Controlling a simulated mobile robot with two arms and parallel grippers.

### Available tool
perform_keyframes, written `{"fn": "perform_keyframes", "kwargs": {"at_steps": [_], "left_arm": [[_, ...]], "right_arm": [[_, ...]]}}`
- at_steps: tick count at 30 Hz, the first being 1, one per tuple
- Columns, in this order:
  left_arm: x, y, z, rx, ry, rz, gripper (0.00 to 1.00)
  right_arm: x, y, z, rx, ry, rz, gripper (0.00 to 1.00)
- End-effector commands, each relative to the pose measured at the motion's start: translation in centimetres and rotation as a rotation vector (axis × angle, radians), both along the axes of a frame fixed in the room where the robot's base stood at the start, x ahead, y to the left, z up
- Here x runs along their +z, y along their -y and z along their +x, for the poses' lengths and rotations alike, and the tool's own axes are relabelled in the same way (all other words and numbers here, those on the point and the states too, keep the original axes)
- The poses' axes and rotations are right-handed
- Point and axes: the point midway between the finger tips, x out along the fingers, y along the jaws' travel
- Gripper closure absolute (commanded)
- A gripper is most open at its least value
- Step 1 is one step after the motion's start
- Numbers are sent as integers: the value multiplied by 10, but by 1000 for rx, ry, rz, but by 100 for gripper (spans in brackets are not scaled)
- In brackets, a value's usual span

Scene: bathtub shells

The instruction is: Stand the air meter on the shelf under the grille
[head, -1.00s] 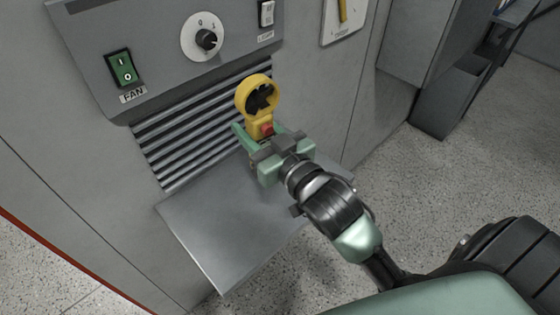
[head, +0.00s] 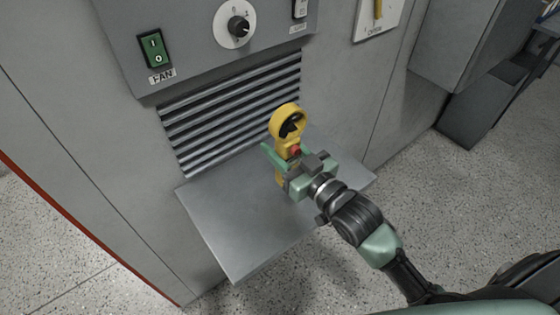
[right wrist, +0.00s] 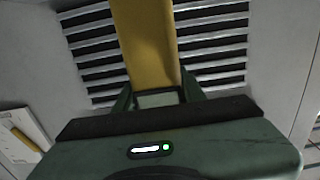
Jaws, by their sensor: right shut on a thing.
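The yellow air meter (head: 286,121), with a dark fan in its ring head and a red button, is upright in my right gripper (head: 282,168). The gripper is shut on its handle. In the right wrist view the meter's yellow body (right wrist: 146,40) rises between the fingers (right wrist: 158,97). The metal shelf (head: 235,230) juts out below the slatted grille (head: 230,115). The meter and gripper are over the shelf's right part, in front of the grille. Whether the meter's foot touches the shelf is hard to tell. My left gripper is not in view.
Above the grille is a panel with a green FAN switch (head: 151,48) and a round dial (head: 238,27). A white plate with a yellow stick (head: 378,15) is on the wall to the right. The shelf's left and front are bare. Grey cabinets (head: 468,45) stand at right.

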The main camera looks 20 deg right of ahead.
Motion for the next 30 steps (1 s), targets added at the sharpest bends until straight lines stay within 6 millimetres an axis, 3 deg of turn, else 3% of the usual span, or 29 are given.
{"fn": "perform_keyframes", "kwargs": {"at_steps": [10,23,24,26,30], "left_arm": [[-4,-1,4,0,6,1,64],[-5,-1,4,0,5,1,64],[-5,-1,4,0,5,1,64],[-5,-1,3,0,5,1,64],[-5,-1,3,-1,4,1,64]], "right_arm": [[-43,0,0,0,-1,-1,100],[-50,0,0,0,1,-1,100],[-50,0,0,0,0,-1,55],[-50,0,0,0,0,-1,38],[-50,0,0,0,0,-1,38]]}}
